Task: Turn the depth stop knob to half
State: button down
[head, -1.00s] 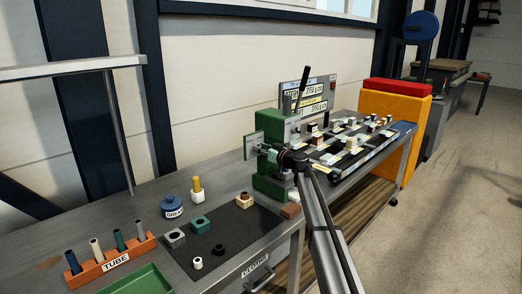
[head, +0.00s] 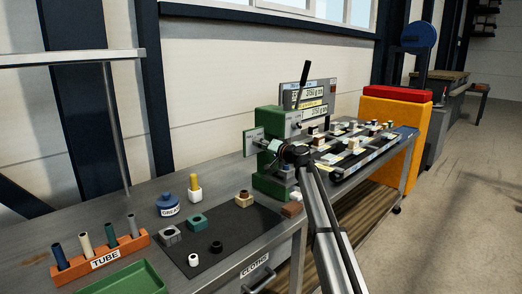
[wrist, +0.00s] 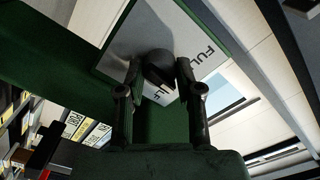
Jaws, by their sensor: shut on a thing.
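The depth stop knob (wrist: 160,68) is a dark round knob on a pale plate (wrist: 130,38) fixed to the green press. Lettering reading "FUL" shows on the plate at the right, and more lettering below the knob is partly hidden. My gripper (wrist: 158,75) has one finger on each side of the knob and is shut on it. In the head view my gripper (head: 274,147) is at the plate on the left side of the green press (head: 267,183); the knob itself is hidden there. I cannot read the knob's pointer.
A dark mat (head: 228,232) with several small blocks and rings lies on the bench. An orange tube rack (head: 128,247), a blue grease pot (head: 168,207) and a green tray (head: 120,283) are at the left. A display (head: 318,92) stands behind the press.

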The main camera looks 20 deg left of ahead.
jog(key=m, duration=0.4)
jog(key=shift+r+m, duration=0.15)
jog(key=shift+m, duration=0.15)
jog(key=shift+w+m, duration=0.1)
jog(key=shift+m, duration=1.8)
jog(key=c, duration=0.7)
grip_release()
jog(key=shift+a, duration=0.1)
jog(key=shift+c, duration=0.2)
